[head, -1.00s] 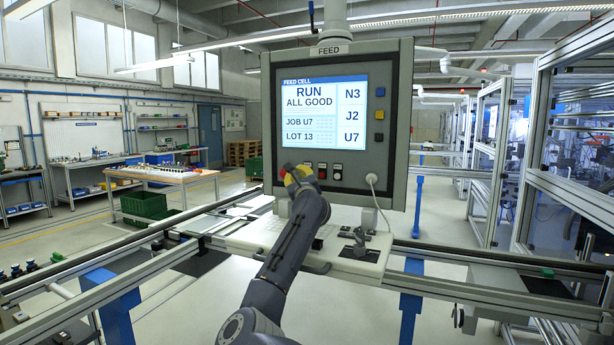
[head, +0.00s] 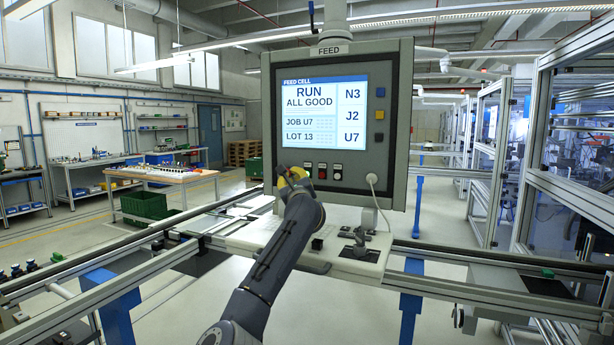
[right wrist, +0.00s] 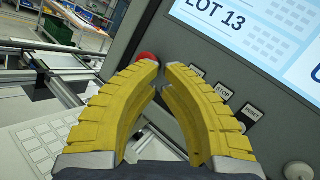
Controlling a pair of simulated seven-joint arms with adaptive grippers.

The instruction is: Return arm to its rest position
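My right gripper (head: 283,177) has yellow fingers and is in front of the lower left part of the feed panel (head: 392,190). In the right wrist view its fingertips (right wrist: 162,66) come together with nothing seen between them, so it looks shut and empty. A red button (right wrist: 147,57) shows just behind the tips; I cannot tell whether they touch it. My right arm reaches up from the bottom of the head view. My left gripper is not in view.
The panel's screen (head: 324,115) reads RUN, ALL GOOD. Below it are several small buttons (head: 322,171). A pale console shelf (head: 345,262) with a keypad and a cable sits under it. Metal rails (head: 100,295) run to both sides. A green crate (head: 143,205) stands behind left.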

